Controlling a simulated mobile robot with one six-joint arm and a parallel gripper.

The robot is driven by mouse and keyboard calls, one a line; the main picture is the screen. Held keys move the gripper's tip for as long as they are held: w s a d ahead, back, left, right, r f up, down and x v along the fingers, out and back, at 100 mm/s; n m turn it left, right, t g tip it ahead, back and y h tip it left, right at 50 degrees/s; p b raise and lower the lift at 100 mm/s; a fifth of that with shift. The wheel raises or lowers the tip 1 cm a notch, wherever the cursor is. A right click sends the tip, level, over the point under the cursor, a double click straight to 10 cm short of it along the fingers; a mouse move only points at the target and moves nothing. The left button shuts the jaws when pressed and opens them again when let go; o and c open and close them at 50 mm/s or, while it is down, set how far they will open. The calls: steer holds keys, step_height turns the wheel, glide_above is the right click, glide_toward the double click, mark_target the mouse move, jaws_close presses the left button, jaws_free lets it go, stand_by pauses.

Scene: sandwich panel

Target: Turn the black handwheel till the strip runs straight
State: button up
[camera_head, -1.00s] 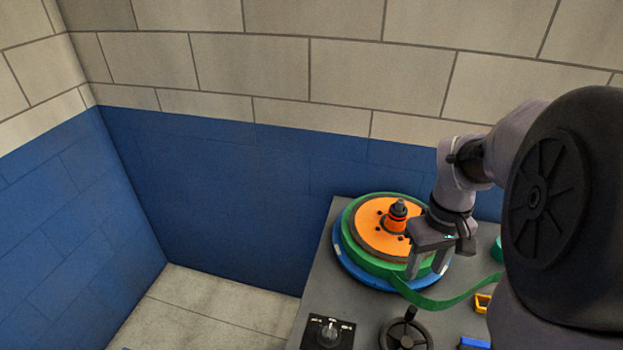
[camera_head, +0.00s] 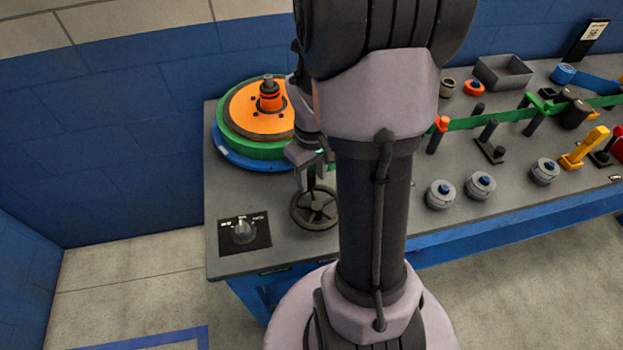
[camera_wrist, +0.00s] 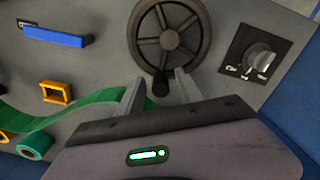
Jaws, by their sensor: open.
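The black handwheel (camera_head: 314,207) lies on the grey panel, left of my arm in the head view. In the wrist view the handwheel (camera_wrist: 169,38) is at the top middle, with a dark knob near its lower rim. My gripper (camera_wrist: 158,82) is open, its two fingers apart near the knob and below the wheel's rim. Contact cannot be told. The green strip (camera_wrist: 62,112) runs in from the left in the wrist view. In the head view the strip (camera_head: 462,124) passes posts on the right; my arm hides its middle part.
A reel with an orange face (camera_head: 246,108) stands at the back left. A knob plate (camera_head: 244,233) sits at the front left corner. Several round grey pieces (camera_head: 480,184) and a yellow lever (camera_head: 585,148) stand right of my arm. A grey bin (camera_head: 502,73) is behind.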

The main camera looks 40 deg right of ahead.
jaws_close()
steer(key=shift+d, duration=0.1)
stand_by(0.3)
steer(key=m, duration=0.1)
steer(key=s+d+m, duration=0.1)
steer(key=m, duration=0.2)
steer(key=s+m, duration=0.1)
steer(key=shift+d+m, duration=0.35)
steer(key=shift+m, duration=0.05)
steer(key=shift+s+d+m+b, duration=0.2)
steer(key=shift+s+m, duration=0.4)
steer(key=shift+m, duration=0.6)
steer(key=shift+s+d+m+b, duration=0.2)
steer(key=shift+s+m, duration=0.35)
steer(key=shift+m, duration=0.65)
